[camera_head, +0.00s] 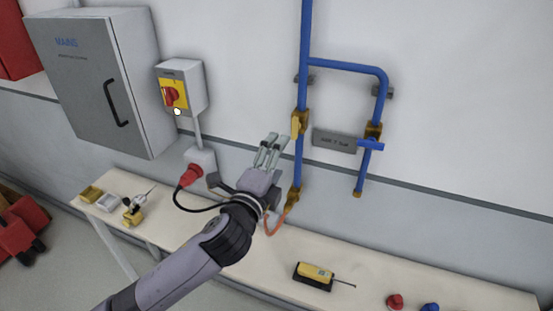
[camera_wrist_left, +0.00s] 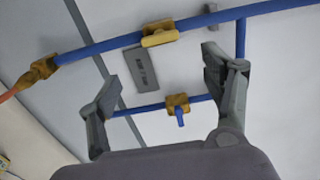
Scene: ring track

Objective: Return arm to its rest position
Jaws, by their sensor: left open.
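My left arm comes in from the lower left in the head view. Its gripper (camera_head: 270,145) is raised above the bench, just left of the vertical blue pipe (camera_head: 304,60). In the left wrist view the two fingers (camera_wrist_left: 165,105) are spread wide with nothing between them but the view of the pipework. A yellow-handled valve (camera_head: 299,124) on the pipe is close to the right of the fingertips; it also shows in the wrist view (camera_wrist_left: 160,34), beyond the fingers. I cannot tell whether the gripper touches the pipe, but no contact shows. My right gripper is not in view.
A grey mains cabinet (camera_head: 88,85) and a red-yellow switch box (camera_head: 181,88) are on the wall at left. A blue-handled valve (camera_head: 371,144) is on the branch pipe. The bench (camera_head: 245,270) below holds a yellow tester (camera_head: 316,272), red cap (camera_head: 395,301) and small fittings at left.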

